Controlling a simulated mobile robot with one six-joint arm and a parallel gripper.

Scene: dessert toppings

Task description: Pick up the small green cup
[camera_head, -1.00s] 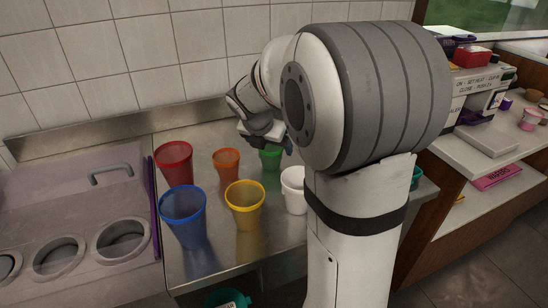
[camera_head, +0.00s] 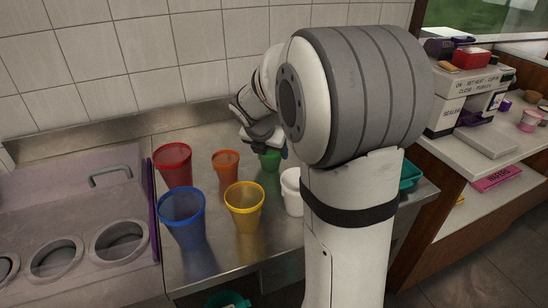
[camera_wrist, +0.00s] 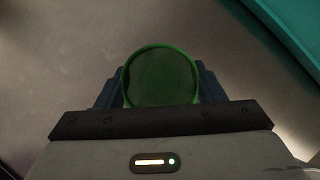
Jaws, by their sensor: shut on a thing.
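The small green cup (camera_head: 270,161) stands at the back of the steel counter, partly hidden by my arm and gripper. In the wrist view its round green rim (camera_wrist: 160,78) sits between the two blue fingers. My gripper (camera_wrist: 158,88) is shut on the cup, one finger on each side. From the head view I cannot tell whether the cup's base touches the counter.
On the steel counter (camera_head: 215,262) stand a red cup (camera_head: 174,168), an orange cup (camera_head: 226,166), a blue cup (camera_head: 184,220), a yellow cup (camera_head: 245,210) and a white cup (camera_head: 291,196). The tiled wall (camera_head: 90,60) is close behind. A teal container (camera_head: 411,174) is at right.

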